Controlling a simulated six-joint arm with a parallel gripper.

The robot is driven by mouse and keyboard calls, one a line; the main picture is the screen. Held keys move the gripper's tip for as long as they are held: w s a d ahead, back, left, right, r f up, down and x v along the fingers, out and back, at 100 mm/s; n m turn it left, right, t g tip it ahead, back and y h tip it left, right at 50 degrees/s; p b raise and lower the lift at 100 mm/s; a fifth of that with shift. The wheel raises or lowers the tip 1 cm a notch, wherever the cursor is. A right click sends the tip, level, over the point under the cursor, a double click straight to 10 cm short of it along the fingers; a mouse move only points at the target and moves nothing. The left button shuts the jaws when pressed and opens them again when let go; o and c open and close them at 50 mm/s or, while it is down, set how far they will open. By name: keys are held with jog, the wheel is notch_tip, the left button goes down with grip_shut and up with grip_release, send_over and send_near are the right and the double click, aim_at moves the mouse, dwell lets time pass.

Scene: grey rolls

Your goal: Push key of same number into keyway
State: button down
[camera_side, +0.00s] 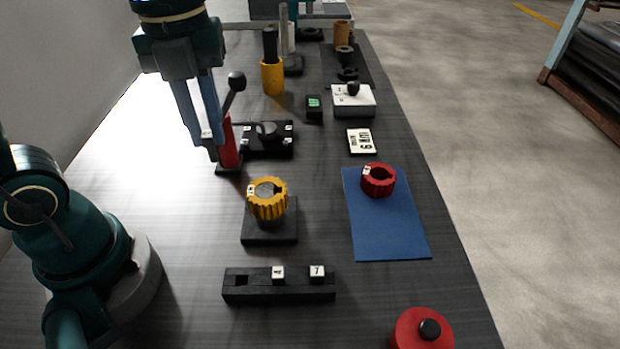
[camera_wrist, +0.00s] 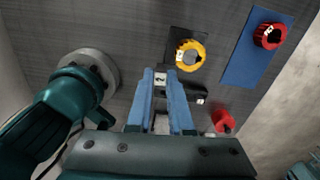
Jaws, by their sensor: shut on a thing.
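My gripper (camera_side: 213,143) is high at the left in the side view, shut on a small key whose white label (camera_wrist: 161,78) shows between the blue fingers in the wrist view; it looks like a 2. The yellow toothed ring (camera_side: 268,209) sits around a grey hub on a black base (camera_side: 270,237); its number is too small to read. In the wrist view the ring (camera_wrist: 180,64) is beyond the fingertips, to the right. The black key rack (camera_side: 262,292) has an empty left slot and holds a key (camera_side: 278,272) with an unclear label and a key marked 7 (camera_side: 317,271).
A red toothed ring (camera_side: 378,184) lies on a blue mat (camera_side: 390,235). A red lidded pot (camera_side: 415,335) is at the near right.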

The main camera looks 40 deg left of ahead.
jog(key=w+d+r+m, duration=0.1)
jog(key=w+d, duration=0.4)
jog(key=w, duration=0.1)
jog(key=shift+d, duration=0.2)
jog(key=shift+f, duration=2.85)
jog(key=shift+f, duration=0.3)
jog(key=shift+f, duration=0.7)
jog(key=shift+f, duration=0.35)
jog(key=shift+f, duration=0.75)
